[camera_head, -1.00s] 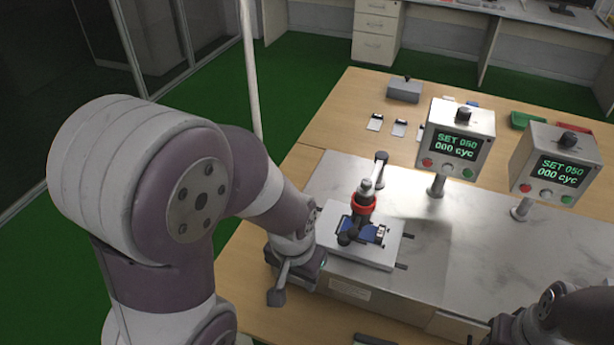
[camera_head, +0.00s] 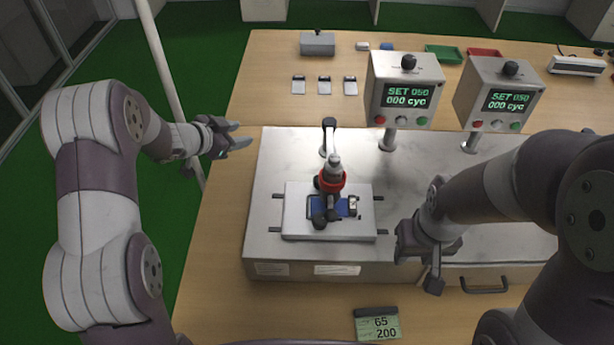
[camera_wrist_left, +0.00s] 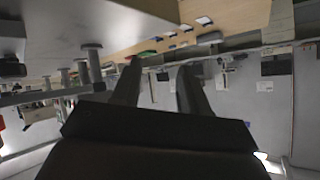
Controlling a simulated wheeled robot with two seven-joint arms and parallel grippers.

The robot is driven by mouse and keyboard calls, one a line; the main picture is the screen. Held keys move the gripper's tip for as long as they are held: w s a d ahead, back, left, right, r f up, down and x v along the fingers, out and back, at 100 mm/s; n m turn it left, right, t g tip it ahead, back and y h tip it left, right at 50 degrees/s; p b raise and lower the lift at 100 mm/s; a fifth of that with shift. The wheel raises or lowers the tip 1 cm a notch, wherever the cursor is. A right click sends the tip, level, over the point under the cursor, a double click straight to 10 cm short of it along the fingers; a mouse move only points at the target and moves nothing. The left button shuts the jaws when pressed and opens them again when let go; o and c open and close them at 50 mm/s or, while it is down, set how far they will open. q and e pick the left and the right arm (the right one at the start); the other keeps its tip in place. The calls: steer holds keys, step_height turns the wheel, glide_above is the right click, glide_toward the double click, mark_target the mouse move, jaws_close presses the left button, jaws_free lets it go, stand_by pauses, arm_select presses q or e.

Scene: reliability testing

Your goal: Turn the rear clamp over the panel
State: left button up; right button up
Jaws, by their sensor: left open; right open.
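A blue panel (camera_head: 343,207) lies on the white plate (camera_head: 300,222) of a test fixture. A press head with a red ring (camera_head: 332,182) hangs over it and hides part of it. A dark front clamp (camera_head: 319,221) is at the panel's near left. A dark part at the panel's far left (camera_head: 317,182) looks like the rear clamp; whether it lies over the panel is unclear. My left gripper (camera_head: 242,134) is open and empty, left of and behind the fixture; its open fingers also show in the left wrist view (camera_wrist_left: 160,88). My right gripper (camera_head: 421,270) is open, pointing down, right of the plate.
Two counter boxes (camera_head: 405,92) (camera_head: 499,95) stand on posts behind the fixture. Several small cards (camera_head: 324,85) and a grey box (camera_head: 317,43) lie further back. A green tag (camera_head: 377,325) lies in front. The steel top between plate and right gripper is clear.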

arm_select(q)
steer(key=s+d+m+g+h, duration=0.2)
steer(key=d+m+h, duration=0.1)
steer(key=d+h, duration=0.1)
steer(key=m+g+h, duration=0.3)
steer(key=m+g, duration=0.1)
steer(key=g, duration=0.4)
glide_toward(310, 188)
step_height(310, 188, up, 5)
steer(key=a, duration=0.2)
steer(key=p+x, duration=0.1)
steer(key=x, duration=1)
steer(key=shift+s+d+f, duration=0.1)
steer(key=shift+d+f, duration=0.05)
steer(key=shift+f, duration=0.05)
steer(key=shift+d+f, duration=0.25)
steer(key=shift+d, duration=0.15)
steer(key=shift+m, duration=0.3)
steer(key=c, duration=0.8)
